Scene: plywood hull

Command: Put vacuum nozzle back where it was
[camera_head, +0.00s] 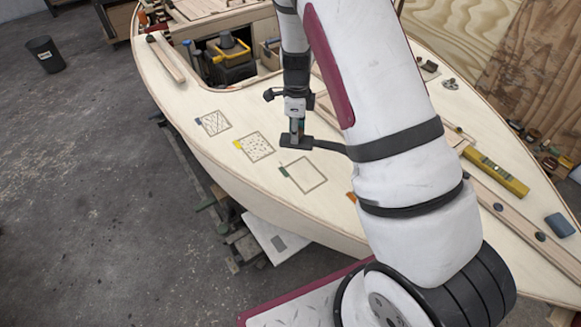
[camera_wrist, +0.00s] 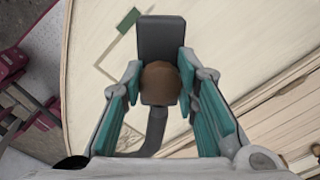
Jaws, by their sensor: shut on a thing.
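The vacuum nozzle (camera_head: 296,143) is a dark grey flat head with a dark hose, over the pale deck. In the wrist view the nozzle (camera_wrist: 161,40) shows its flat head beyond the fingertips, a round brown part between the fingers and the hose bending below. My gripper (camera_head: 297,123) points down and is shut on the nozzle; its teal-lined fingers (camera_wrist: 160,82) stand on both sides of the brown part. I cannot tell whether the nozzle touches the deck. The nozzle's earlier place cannot be made out for certain.
Outlined squares lie on the deck: a patterned one (camera_head: 213,122), a speckled one (camera_head: 256,147) and a plain one (camera_head: 303,174) near the nozzle. An open cockpit (camera_head: 225,65) with tools lies behind. A yellow level (camera_head: 495,172) is at right. My arm hides part of the deck.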

